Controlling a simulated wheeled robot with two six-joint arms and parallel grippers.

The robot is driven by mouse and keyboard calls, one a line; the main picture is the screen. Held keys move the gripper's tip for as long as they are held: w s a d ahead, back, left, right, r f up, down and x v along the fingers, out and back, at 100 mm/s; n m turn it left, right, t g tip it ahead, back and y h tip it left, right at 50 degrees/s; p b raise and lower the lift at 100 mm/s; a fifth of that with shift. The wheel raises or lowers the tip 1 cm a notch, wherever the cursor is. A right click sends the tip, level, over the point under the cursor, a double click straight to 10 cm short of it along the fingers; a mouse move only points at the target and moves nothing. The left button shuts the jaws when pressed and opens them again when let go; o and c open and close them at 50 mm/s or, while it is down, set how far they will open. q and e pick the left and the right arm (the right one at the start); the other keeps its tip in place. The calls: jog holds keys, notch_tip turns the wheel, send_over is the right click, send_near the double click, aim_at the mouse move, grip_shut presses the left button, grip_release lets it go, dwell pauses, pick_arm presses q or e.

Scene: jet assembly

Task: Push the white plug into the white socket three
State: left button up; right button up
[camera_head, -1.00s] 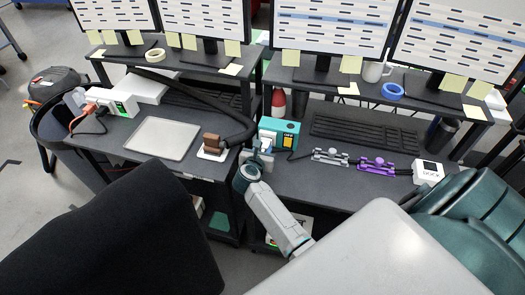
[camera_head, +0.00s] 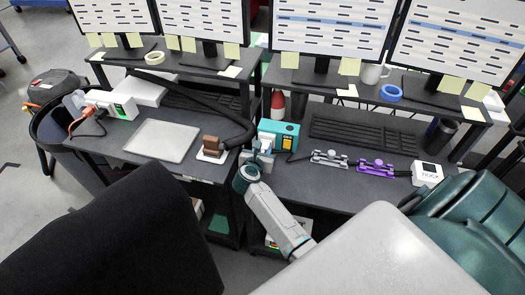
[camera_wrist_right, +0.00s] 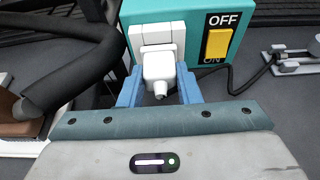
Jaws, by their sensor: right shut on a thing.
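The white plug (camera_wrist_right: 159,72) is between the blue fingers of my right gripper (camera_wrist_right: 160,92), which are shut on it. In the head view my right gripper (camera_head: 262,152) is at the front face of the teal box (camera_head: 281,134). The white socket (camera_wrist_right: 157,36) is on the left part of the teal box's front, directly behind the plug. The plug is lined up with the socket's lower part and appears to meet it. The contact is partly hidden, so I cannot tell how deep the plug sits. My left gripper is not in view.
A yellow switch (camera_wrist_right: 218,44) marked OFF and ON is right of the socket. A thick black hose (camera_wrist_right: 75,62) curves at the left. Grey (camera_head: 330,158) and purple (camera_head: 375,165) fixtures and a white box (camera_head: 427,173) stand to the right. A grey tray (camera_head: 161,141) lies left.

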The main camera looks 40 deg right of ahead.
jog(key=shift+w+d+r, duration=0.1)
jog(key=shift+r, duration=0.05)
jog(key=o, duration=1.1)
jog(key=shift+o, duration=0.4)
jog(key=shift+d+f, duration=0.1)
jog(key=shift+f, duration=0.1)
